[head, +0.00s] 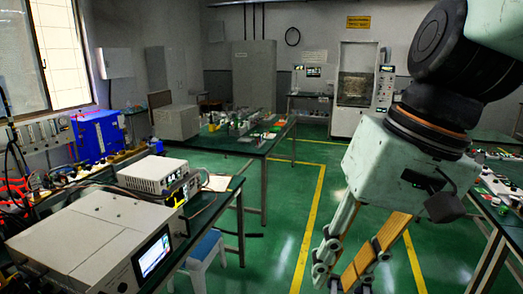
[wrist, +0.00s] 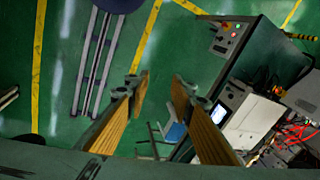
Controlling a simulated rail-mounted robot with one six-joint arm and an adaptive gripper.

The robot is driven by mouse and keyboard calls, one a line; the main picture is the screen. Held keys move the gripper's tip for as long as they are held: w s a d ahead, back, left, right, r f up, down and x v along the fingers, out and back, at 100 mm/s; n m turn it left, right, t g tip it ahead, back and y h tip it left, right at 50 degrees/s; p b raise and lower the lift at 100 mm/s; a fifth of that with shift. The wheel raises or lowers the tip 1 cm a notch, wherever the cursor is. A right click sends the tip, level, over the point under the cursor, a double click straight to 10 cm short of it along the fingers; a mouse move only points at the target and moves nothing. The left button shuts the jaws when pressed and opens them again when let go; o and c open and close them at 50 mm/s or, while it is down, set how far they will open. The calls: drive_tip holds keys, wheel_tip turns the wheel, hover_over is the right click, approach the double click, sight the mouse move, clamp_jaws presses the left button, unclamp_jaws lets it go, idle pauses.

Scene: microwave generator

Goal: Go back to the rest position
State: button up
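My gripper (head: 334,275) hangs at the right of the head view, pointing down over the green floor and clear of the benches. It is pale green with wood-coloured finger pads. In the wrist view my gripper (wrist: 161,90) shows both fingers apart, with only floor and a blue stool visible beyond the gap. It holds nothing.
A bench at the left carries a large grey instrument (head: 95,245) with a lit screen, a smaller white instrument (head: 152,173) and a blue box (head: 98,135). A blue-topped stool (head: 205,245) stands beside it. Another bench (head: 490,205) is at the right. The green floor between has yellow lines.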

drive_tip(key=s+d+t+h, duration=0.2)
drive_tip(key=s+d+h, duration=0.1)
drive_tip(key=s+d, duration=0.5)
drive_tip(key=shift+d+r+n+t, duration=0.15)
drive_tip(key=shift+d+n+t, duration=0.2)
drive_tip(key=shift+d, duration=0.3)
drive_tip(key=shift+c, duration=0.7)
idle(4.2)
